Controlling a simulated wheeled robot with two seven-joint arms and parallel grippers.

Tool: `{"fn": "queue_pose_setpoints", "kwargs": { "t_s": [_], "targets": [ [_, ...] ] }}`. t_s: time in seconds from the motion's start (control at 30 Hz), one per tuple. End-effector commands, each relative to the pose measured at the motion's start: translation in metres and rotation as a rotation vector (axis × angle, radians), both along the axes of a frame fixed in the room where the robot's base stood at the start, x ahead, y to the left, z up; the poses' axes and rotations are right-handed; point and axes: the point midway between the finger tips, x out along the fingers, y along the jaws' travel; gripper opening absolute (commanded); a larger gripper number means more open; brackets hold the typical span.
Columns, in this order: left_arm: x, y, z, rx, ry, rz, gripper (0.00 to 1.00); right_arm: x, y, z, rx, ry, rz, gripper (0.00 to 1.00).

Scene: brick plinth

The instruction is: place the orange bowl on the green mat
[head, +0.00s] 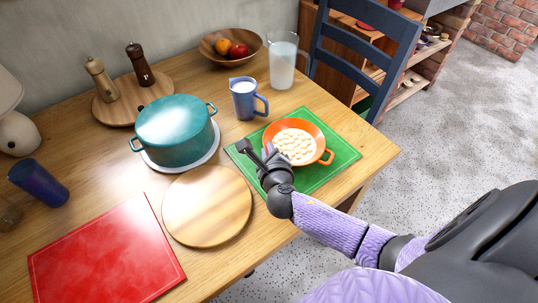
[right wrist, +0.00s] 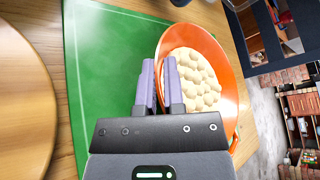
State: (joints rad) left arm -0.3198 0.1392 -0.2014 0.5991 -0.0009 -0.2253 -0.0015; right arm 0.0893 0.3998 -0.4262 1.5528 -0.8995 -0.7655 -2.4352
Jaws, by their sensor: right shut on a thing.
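The orange bowl (head: 323,139) has a side handle and holds several pale round pieces. It is over the green mat (head: 318,181), level, and looks to be on it or just above it; I cannot tell which. My right gripper (head: 270,154) is shut on the near left rim of the bowl. In the right wrist view the fingers (right wrist: 159,70) pinch the left wall of the bowl (right wrist: 231,98), with bare green mat (right wrist: 105,75) to their left. My left gripper is not in view.
A blue jug (head: 244,102) and a glass pitcher (head: 282,65) stand behind the mat. A teal pot (head: 175,130), a round wooden board (head: 207,205) and a red board (head: 105,255) lie to the left. A blue chair (head: 365,40) stands at the table's far edge.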

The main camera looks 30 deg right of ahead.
Motion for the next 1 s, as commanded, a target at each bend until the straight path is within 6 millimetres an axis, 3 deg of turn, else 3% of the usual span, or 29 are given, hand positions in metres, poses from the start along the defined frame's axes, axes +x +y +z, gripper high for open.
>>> {"fn": "queue_pose_setpoints", "kwargs": {
  "t_s": [0.03,0.27,0.3,0.43,0.77,1.0],
  "targets": [
    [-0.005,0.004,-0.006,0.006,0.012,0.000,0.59,0.000,0.000,-0.008,-0.002,0.001,-0.001,0.00],
    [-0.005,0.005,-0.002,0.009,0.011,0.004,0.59,0.000,0.000,-0.003,-0.002,-0.002,0.000,0.00],
    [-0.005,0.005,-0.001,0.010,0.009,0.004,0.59,0.000,0.000,-0.003,0.000,-0.001,-0.001,0.19],
    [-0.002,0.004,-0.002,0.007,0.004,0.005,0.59,0.000,0.000,-0.003,-0.001,-0.001,0.000,0.45],
    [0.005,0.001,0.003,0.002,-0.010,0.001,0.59,-0.006,0.003,0.002,-0.001,-0.001,0.002,0.45],
    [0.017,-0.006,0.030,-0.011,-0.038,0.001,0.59,-0.055,0.023,0.024,0.000,0.000,0.001,0.45]
  ]
}}
